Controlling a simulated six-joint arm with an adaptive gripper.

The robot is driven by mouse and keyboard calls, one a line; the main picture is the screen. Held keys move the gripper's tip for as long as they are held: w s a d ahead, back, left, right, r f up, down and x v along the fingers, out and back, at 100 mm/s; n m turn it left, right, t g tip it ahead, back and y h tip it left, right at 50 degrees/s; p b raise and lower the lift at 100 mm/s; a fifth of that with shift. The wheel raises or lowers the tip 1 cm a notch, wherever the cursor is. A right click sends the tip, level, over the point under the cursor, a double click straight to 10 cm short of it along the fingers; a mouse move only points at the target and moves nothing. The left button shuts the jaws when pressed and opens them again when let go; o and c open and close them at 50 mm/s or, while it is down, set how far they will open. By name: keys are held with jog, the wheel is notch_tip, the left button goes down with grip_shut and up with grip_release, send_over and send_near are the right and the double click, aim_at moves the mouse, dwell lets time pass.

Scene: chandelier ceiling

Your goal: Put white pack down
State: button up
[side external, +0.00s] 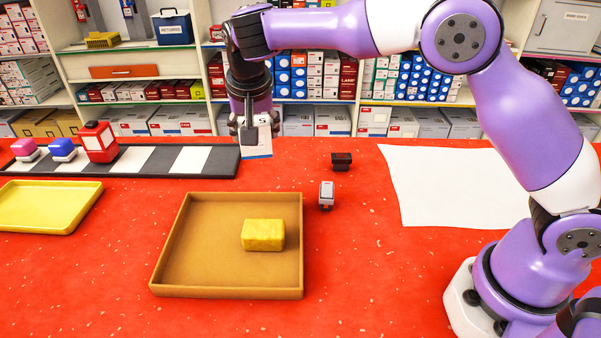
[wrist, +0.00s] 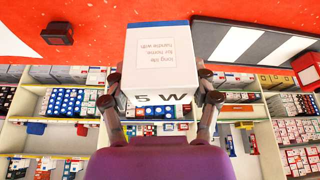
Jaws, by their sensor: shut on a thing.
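The white pack (side external: 259,137) is a white box with a blue edge and printed text. My gripper (side external: 254,122) is shut on it and holds it in the air above the back of the red table, near the right end of the black and white striped strip. In the wrist view the white pack (wrist: 158,62) sits between both fingers of my gripper (wrist: 160,88), its printed face toward the camera. In the side view the gripper's finger covers part of the pack.
A brown tray (side external: 170,275) holds a yellow block (side external: 263,235). A yellow tray (side external: 40,228) and the striped strip (side external: 215,162) with several small toys lie left. A small grey-white item (side external: 326,194), a dark block (side external: 341,161) and a white sheet (side external: 440,185) lie right. Shelves stand behind.

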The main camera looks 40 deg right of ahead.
jog(key=s+a+n+g+y, duration=0.2)
jog(key=s+a+n+y, duration=0.5)
jog(key=s+a+n, duration=1)
jog(key=s+d+n+g+h, duration=0.1)
jog(key=s+d+n+g, duration=0.15)
jog(key=s+n, duration=0.8)
jog(key=s+d+n+g+h, duration=0.15)
jog(key=s+n+g, duration=0.25)
jog(key=s+n, duration=0.6)
jog(key=shift+n+t, duration=0.25)
jog(key=shift+n, duration=0.4)
jog(key=w+d+f, duration=0.1)
jog(key=w+f, duration=0.1)
jog(key=w, duration=0.2)
jog(key=w+d+f, duration=0.1)
jog(key=w+f, duration=0.1)
jog(key=w, duration=0.1)
jog(key=w+d+f, duration=0.1)
jog(key=w+f, duration=0.1)
jog(key=w, duration=0.2)
jog(key=shift+w+d+f, duration=0.1)
jog(key=shift+w, duration=0.25)
jog(key=shift+w+f, duration=0.1)
jog(key=shift+f, duration=1.95)
jog(key=o, duration=1.2)
jog(key=shift+f, duration=0.15)
